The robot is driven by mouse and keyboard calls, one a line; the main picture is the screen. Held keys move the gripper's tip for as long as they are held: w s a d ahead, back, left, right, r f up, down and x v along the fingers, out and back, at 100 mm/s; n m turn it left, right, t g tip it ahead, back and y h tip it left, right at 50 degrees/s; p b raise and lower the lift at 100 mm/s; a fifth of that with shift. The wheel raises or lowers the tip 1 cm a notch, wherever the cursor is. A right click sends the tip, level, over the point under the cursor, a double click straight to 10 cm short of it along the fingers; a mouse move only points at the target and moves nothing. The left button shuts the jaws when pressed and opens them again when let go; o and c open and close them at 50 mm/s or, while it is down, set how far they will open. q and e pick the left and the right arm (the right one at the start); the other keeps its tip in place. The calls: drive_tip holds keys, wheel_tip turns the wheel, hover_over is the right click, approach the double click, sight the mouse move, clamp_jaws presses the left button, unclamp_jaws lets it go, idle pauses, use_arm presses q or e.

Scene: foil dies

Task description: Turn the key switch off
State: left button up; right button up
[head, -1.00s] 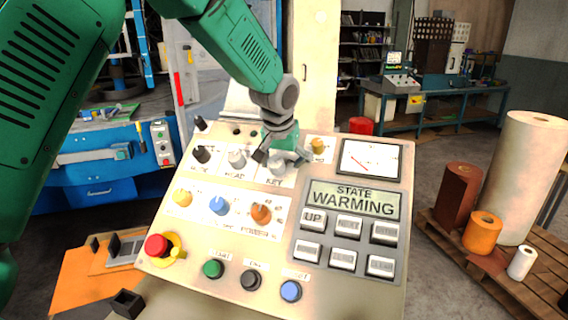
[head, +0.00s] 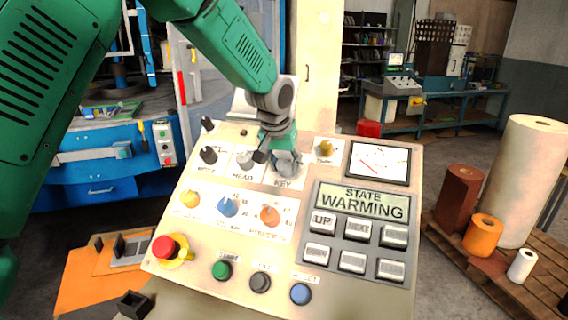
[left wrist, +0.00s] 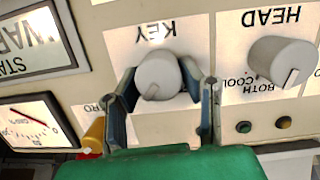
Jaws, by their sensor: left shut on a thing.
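The key switch is a light grey round knob (head: 287,166) above the "KEY" label, in the upper row of the sloped control panel (head: 215,283). In the left wrist view the knob (left wrist: 158,77) sits between the two fingers, with its pointer mark toward the lower left of the picture. My left gripper (head: 276,158) reaches down from above and is shut on the knob, one finger on each side. Its fingers hide part of the knob in the head view. My right gripper is not in view.
The grey HEAD knob (head: 245,160) is close on the left, and a yellow knob (head: 326,148) on the right. A gauge (head: 379,163) stands at the upper right. A red emergency button (head: 164,247) is at the lower left. Rolls stand on a pallet at the right.

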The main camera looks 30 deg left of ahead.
use_arm(q)
drive_tip(key=shift+s+f+n+p, duration=0.25)
drive_tip(key=shift+n+p, duration=0.35)
drive_tip(key=shift+n, duration=0.4)
drive_tip(key=n+h+p, duration=0.1)
drive_tip(key=n, duration=0.2)
drive_tip(key=shift+a+p, duration=0.15)
drive_tip(key=shift+p, duration=0.25)
drive_tip(key=n+t+p, duration=0.1)
drive_tip(key=n, duration=0.2)
drive_tip(key=shift+f+n+h, duration=0.1)
drive_tip(key=shift+n+h, duration=0.2)
drive_tip(key=shift+n, duration=0.1)
drive_tip(key=n+p, duration=0.1)
drive_tip(key=n, duration=0.2)
drive_tip(key=shift+s+f+n+t, duration=0.1)
drive_tip(key=shift+n+t, duration=0.2)
drive_tip(key=shift+t, duration=0.1)
drive_tip(key=shift+n+t+p, duration=0.35)
drive_tip(key=shift+n+t, duration=0.15)
drive_tip(key=shift+n, duration=1.6)
